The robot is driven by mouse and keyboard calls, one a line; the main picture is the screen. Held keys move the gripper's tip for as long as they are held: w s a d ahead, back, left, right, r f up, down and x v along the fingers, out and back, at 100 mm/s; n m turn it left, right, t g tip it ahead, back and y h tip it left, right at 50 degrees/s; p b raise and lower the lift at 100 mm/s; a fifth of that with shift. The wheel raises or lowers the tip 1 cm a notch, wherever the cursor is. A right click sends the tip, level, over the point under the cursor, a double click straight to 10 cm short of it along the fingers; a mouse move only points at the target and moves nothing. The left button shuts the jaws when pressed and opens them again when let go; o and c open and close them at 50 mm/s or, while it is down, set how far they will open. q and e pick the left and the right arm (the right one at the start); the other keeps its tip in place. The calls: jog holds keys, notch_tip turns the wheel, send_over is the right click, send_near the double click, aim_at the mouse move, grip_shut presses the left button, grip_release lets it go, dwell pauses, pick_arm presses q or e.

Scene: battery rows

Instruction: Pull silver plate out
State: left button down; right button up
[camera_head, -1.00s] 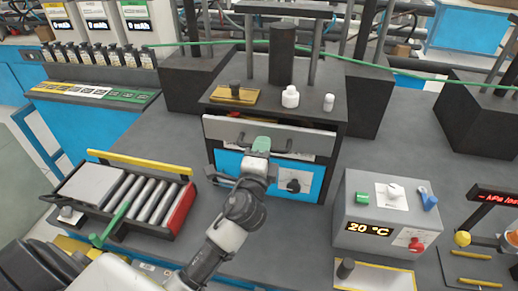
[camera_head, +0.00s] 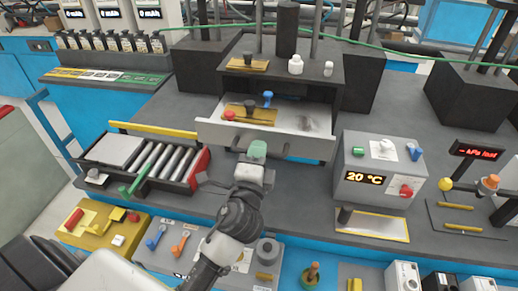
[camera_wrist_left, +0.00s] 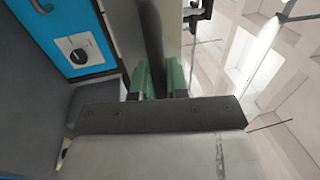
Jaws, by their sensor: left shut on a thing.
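The silver plate (camera_head: 310,143) is a drawer-like tray sticking out of the front of a black-framed unit (camera_head: 340,92). Its inside is open to view and holds a yellow block with a red knob and a blue-topped piece. Dark handles sit on its front. My left gripper (camera_head: 257,150), with green fingers, is at the middle handle of the plate's front. In the left wrist view the green fingers (camera_wrist_left: 158,82) are shut on the dark handle (camera_wrist_left: 153,45). My right gripper is not in view.
A roller rack (camera_head: 150,160) with a yellow bar stands left of the plate. A grey box (camera_head: 370,185) reading 20 °C stands right. Yellow and grey control panels (camera_head: 100,228) line the front edge.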

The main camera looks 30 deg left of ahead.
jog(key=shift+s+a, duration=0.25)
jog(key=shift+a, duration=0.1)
pick_arm(q)
jog(key=c, duration=1.1)
grip_release()
jog(key=shift+c, duration=0.2)
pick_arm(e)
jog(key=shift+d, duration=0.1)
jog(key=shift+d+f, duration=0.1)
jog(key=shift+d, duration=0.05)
pick_arm(q)
jog(key=shift+s+d+f, duration=0.1)
jog(key=shift+s+f, duration=0.1)
jog(key=shift+s, duration=0.15)
jog(key=b+v, duration=0.4)
jog(key=v, duration=0.6)
jog(key=shift+r+b, duration=0.2)
jog(key=shift+b, duration=0.15)
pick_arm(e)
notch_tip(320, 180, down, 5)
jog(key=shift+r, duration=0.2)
